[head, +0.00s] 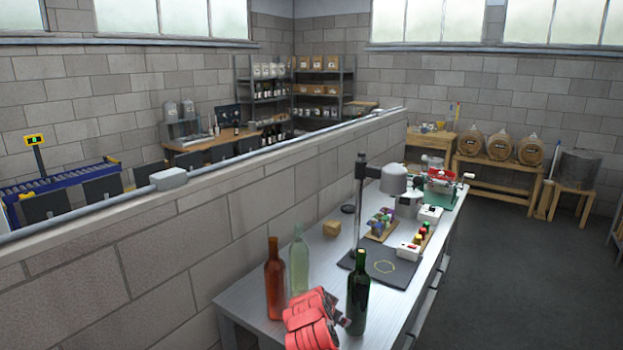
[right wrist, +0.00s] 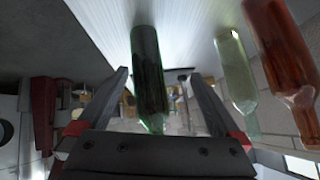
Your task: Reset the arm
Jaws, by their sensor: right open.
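My right gripper (head: 343,320), on a red arm, is at the near end of the metal workbench (head: 245,300). A dark green bottle (head: 358,292) stands upright just to the right of it. In the right wrist view, which is upside down, the two fingers are spread apart, and the dark green bottle (right wrist: 147,75) shows in the gap between them. I cannot tell how deep the bottle is between the fingers; neither finger is seen pressing on it. My left gripper is not in view.
An orange-red bottle (head: 274,280) and a pale green bottle (head: 299,262) stand left of the gripper. A lamp stand (head: 358,215), a dark mat (head: 385,268) and small coloured items occupy the bench beyond. A block wall (head: 180,245) runs along its left; open floor (head: 520,270) lies right.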

